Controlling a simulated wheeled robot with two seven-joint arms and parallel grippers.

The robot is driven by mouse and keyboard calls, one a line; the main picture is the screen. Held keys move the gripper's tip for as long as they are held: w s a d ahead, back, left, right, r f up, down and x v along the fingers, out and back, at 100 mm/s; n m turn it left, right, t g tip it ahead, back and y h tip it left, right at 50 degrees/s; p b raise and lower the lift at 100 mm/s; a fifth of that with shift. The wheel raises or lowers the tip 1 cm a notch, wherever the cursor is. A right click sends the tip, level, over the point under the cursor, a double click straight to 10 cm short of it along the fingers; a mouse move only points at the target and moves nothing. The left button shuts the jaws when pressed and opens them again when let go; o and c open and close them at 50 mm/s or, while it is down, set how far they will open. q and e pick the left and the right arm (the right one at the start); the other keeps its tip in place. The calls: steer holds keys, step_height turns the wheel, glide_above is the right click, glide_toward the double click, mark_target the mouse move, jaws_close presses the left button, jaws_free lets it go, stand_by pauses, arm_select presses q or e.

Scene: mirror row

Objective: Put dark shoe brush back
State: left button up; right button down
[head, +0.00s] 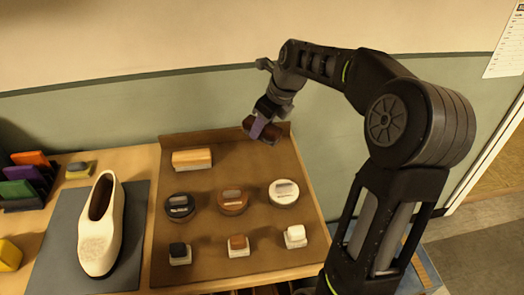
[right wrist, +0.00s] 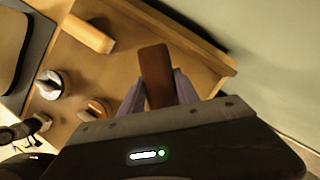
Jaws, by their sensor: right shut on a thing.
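The dark shoe brush (head: 268,132) is dark brown and sits in my right gripper (head: 258,126), at the back right of the brown tray (head: 240,160). In the right wrist view the brush (right wrist: 156,72) stands between the two purple fingers (right wrist: 158,92), which are shut on it. Whether the brush touches the tray is hard to tell. A light wooden brush (head: 192,158) lies at the tray's back left; it also shows in the right wrist view (right wrist: 90,34). My left gripper is not in view.
Several polish tins, such as the brown one (head: 232,202), and several small daubers, such as the brown one (head: 238,245), fill the tray's front. A cream shoe (head: 100,225) lies on a grey mat (head: 52,245) at left. A green wall (head: 200,105) stands close behind.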

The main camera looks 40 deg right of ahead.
mark_target(273, 128)
steer(key=shift+f, duration=2)
steer(key=shift+f, duration=0.15)
steer(key=shift+f, duration=1.75)
steer(key=shift+f, duration=0.15)
steer(key=c, duration=0.9)
jaws_free()
steer(key=v, duration=1.2)
